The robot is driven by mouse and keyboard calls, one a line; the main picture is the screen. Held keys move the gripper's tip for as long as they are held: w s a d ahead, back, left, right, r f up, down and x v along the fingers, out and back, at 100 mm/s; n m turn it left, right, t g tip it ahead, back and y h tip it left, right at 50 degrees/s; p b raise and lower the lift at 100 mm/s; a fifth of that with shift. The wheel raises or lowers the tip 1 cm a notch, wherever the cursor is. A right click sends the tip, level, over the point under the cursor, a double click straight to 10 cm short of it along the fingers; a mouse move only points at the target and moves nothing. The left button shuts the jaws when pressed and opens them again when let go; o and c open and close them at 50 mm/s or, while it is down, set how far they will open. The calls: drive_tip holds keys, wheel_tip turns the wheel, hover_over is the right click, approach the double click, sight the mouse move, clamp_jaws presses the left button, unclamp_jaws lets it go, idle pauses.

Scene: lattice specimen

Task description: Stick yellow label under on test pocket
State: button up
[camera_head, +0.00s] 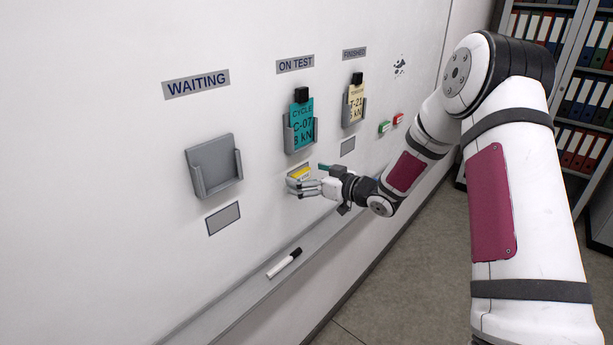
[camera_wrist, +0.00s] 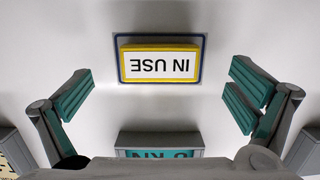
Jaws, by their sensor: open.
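The yellow label (camera_wrist: 160,63) reads IN USE, upside down in the wrist view. It sits against the wall within the dark-outlined plate under the ON TEST pocket. In the head view the label (camera_head: 299,173) shows partly behind my fingers. My gripper (camera_head: 305,184) is open in front of it. In the wrist view its two fingers (camera_wrist: 160,98) stand wide apart to the left and right, touching nothing. The ON TEST pocket (camera_head: 302,137) is grey and holds a teal card (camera_head: 301,116); its lower edge also shows in the wrist view (camera_wrist: 160,139).
The empty WAITING pocket (camera_head: 214,167) has a blank plate (camera_head: 223,218) below it. The FINISHED pocket (camera_head: 352,111) holds a cream card, with a blank plate (camera_head: 348,147) below. A marker (camera_head: 284,264) lies on the ledge (camera_head: 235,317). Green (camera_head: 384,127) and red (camera_head: 398,118) blocks are right.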

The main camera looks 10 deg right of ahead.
drive_tip(key=shift+s+d, duration=0.1)
drive_tip(key=p+v, duration=0.2)
drive_tip(key=v, duration=0.2)
drive_tip(key=shift+s+d+p, duration=0.2)
drive_tip(key=shift+s+p, duration=0.1)
idle(0.4)
drive_tip(key=v, duration=1.2)
